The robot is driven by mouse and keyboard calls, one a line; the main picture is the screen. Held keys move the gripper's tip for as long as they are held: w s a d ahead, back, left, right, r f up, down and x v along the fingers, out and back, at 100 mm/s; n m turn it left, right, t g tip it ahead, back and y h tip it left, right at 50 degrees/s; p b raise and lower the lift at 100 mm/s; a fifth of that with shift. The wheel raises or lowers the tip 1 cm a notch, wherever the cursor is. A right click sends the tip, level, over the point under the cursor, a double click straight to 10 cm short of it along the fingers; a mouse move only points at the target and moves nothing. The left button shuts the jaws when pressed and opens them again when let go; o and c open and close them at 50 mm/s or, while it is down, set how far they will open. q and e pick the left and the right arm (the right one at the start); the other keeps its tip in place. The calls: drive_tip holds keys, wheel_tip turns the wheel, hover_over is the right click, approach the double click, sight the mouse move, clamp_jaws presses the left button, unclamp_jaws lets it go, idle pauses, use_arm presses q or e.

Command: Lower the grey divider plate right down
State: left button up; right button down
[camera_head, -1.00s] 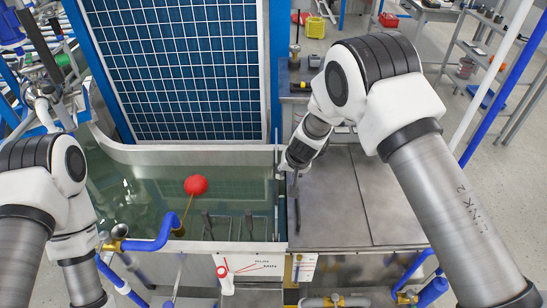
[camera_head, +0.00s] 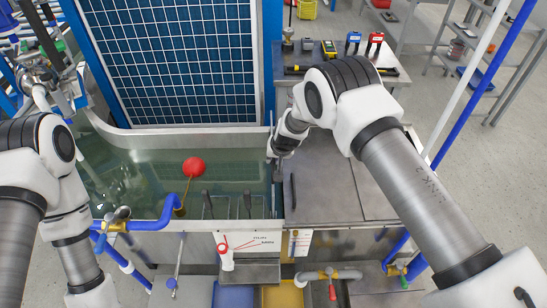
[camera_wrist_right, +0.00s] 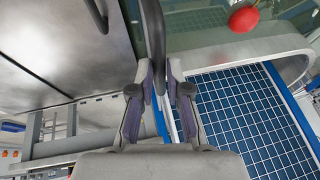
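The grey divider plate (camera_head: 273,190) is seen nearly edge-on at the right end of the water tank, beside the steel lid. How deep it sits is hard to tell. In the wrist view a dark upright bar (camera_wrist_right: 155,35), which looks like its handle, runs between my fingers. My right gripper (camera_head: 275,157) is at the tank's right edge. In the wrist view its fingers (camera_wrist_right: 158,75) are closed in on both sides of the bar, apparently gripping it. My left arm hangs at the left, with its gripper below the picture.
A red float ball (camera_head: 194,167) on a rod stands in the tank (camera_head: 150,225). The steel lid (camera_head: 335,190) with a dark handle (camera_head: 293,190) lies right of the plate. A blue grid panel (camera_head: 175,60) rises behind. Blue pipes run along the front left.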

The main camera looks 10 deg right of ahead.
drive_tip(key=shift+d, duration=0.1)
drive_tip(key=shift+f+b, duration=0.5)
drive_tip(key=shift+b, duration=0.05)
wheel_tip(320, 180, down, 14)
drive_tip(key=b, duration=1.1)
drive_tip(key=shift+f, duration=0.1)
drive_tip(key=c, duration=1.4)
unclamp_jaws()
drive_tip(key=shift+c, duration=0.2)
drive_tip(key=shift+o, duration=1.3)
drive_tip(key=shift+a+f, duration=0.1)
drive_tip(key=shift+a, duration=0.1)
drive_tip(key=shift+w+f, duration=0.1)
